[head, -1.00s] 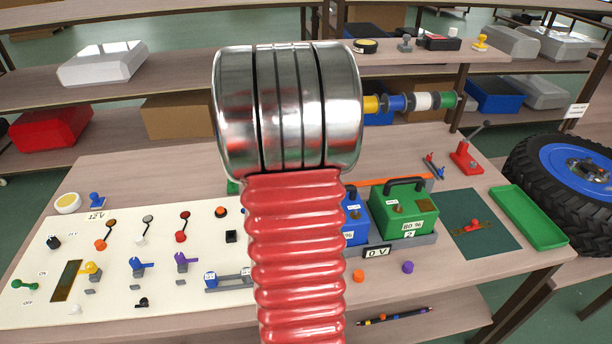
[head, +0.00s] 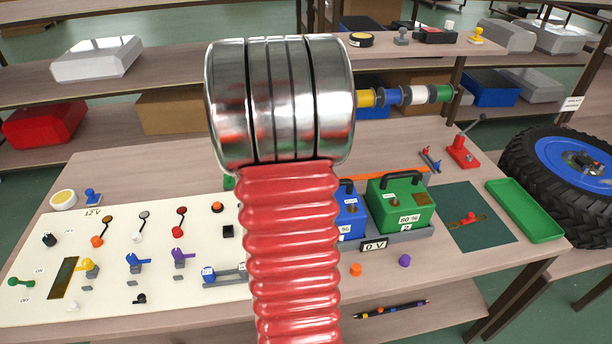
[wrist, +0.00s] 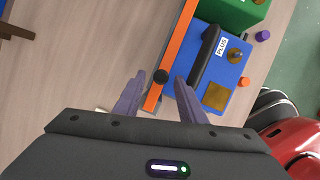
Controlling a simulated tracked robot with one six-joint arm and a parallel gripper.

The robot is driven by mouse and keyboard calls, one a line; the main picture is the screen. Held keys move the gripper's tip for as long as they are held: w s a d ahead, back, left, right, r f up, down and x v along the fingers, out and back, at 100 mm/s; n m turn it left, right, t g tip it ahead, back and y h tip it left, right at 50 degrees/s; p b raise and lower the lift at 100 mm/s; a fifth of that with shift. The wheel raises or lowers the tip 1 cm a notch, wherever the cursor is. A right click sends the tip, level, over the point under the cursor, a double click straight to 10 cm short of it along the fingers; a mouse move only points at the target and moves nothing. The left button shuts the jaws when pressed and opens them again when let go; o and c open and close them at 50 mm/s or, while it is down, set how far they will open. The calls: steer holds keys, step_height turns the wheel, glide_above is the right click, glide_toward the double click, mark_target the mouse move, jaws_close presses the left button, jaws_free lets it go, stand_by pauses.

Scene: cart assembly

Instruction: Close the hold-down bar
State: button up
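The orange hold-down bar (wrist: 176,52) runs diagonally along the side of the blue battery (wrist: 228,82) in the wrist view, with a black knob (wrist: 161,77) near its lower end. In the head view, a strip of the bar (head: 359,177) shows behind the blue battery (head: 350,222) and the green battery (head: 398,205). My gripper (wrist: 160,78) is open, one finger on each side of the bar near the knob. Contact cannot be told. The head view hides my gripper behind my arm.
The batteries stand in a grey tray (head: 412,238) on the table. A white control panel (head: 110,300) lies left; a green mat (head: 482,202) and green tray (head: 526,211) lie right. A black-handled red lever (head: 463,152) stands at the back right. The green battery (wrist: 240,10) adjoins the blue one.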

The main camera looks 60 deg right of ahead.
steer(key=v, duration=1.3)
steer(key=shift+r, duration=0.25)
steer(key=w+a+f+m+t+y, duration=0.1)
steer(key=w+a+f+m+t, duration=0.15)
steer(key=a+m, duration=0.6)
steer(key=w+a+f+m+t, duration=0.1)
steer(key=w+a+m, duration=0.25)
steer(key=a, duration=0.95)
steer(key=s+a+n+t+y, duration=0.1)
steer(key=a+t, duration=0.1)
steer(key=a, duration=0.9)
steer(key=s+a+r+n+t+y, duration=0.1)
steer(key=s+a+t, duration=0.1)
steer(key=a, duration=0.9)
steer(key=shift+s+a+r+y, duration=0.2)
steer(key=shift+s+r+y, duration=0.1)
steer(key=shift+y, duration=0.1)
